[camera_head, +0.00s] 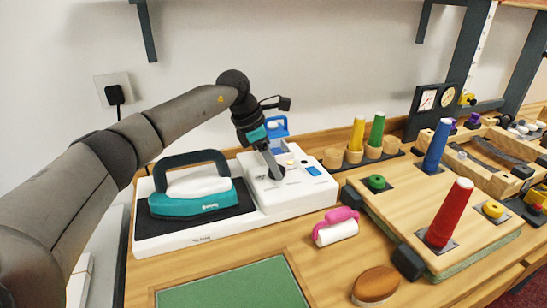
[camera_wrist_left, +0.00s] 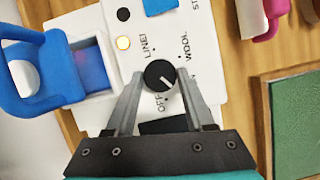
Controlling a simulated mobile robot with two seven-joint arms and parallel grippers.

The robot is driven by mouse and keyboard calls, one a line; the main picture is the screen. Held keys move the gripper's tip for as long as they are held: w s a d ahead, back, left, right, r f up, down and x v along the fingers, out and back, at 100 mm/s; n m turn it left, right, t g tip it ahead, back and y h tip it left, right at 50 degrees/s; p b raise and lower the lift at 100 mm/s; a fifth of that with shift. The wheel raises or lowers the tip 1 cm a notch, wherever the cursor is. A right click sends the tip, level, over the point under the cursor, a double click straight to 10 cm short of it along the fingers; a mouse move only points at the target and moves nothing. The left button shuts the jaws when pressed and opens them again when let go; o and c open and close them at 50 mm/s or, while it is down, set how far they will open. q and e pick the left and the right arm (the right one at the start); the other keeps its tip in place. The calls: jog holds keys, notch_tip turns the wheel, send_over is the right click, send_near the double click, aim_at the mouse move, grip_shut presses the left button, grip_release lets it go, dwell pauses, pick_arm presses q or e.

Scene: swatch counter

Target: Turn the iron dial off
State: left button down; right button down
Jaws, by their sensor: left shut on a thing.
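The iron dial (camera_wrist_left: 160,74) is a round black knob with a pale pointer mark, on a white control panel (camera_wrist_left: 205,50) printed LINEN, WOOL and OFF. I cannot tell for sure which word the mark faces. My left gripper (camera_wrist_left: 160,77) is shut on the dial, one finger on each side. In the head view the left gripper (camera_head: 272,170) reaches down onto the white station (camera_head: 300,203), hiding most of the dial. The teal iron (camera_head: 196,205) rests on the dark pad at the left. My right gripper is out of view.
A blue-handled part (camera_wrist_left: 45,70) stands close left of the gripper in the wrist view. A pink-handled lint roller (camera_head: 337,228), a wooden brush (camera_head: 376,285) and a green mat (camera_head: 235,287) lie in front. A pegboard with thread cones (camera_head: 445,215) fills the right.

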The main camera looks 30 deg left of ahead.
pick_arm(q)
jog(key=m+g, duration=0.1)
jog(key=m, duration=0.1)
jog(key=shift+w+m+h, duration=0.15)
jog(key=shift+m+h, duration=0.15)
jog(key=shift+m, duration=0.1)
jog(key=m+g+b, duration=0.1)
jog(key=m, duration=0.2)
jog(key=shift+a+f, duration=0.1)
jog(key=shift+w+m, duration=0.1)
jog(key=shift+m, duration=0.4)
jog(key=shift+m+g+b, duration=0.3)
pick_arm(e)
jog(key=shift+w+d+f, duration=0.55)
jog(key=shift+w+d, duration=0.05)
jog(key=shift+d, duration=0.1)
pick_arm(q)
jog(key=c, duration=0.7)
grip_release()
jog(key=o, duration=0.4)
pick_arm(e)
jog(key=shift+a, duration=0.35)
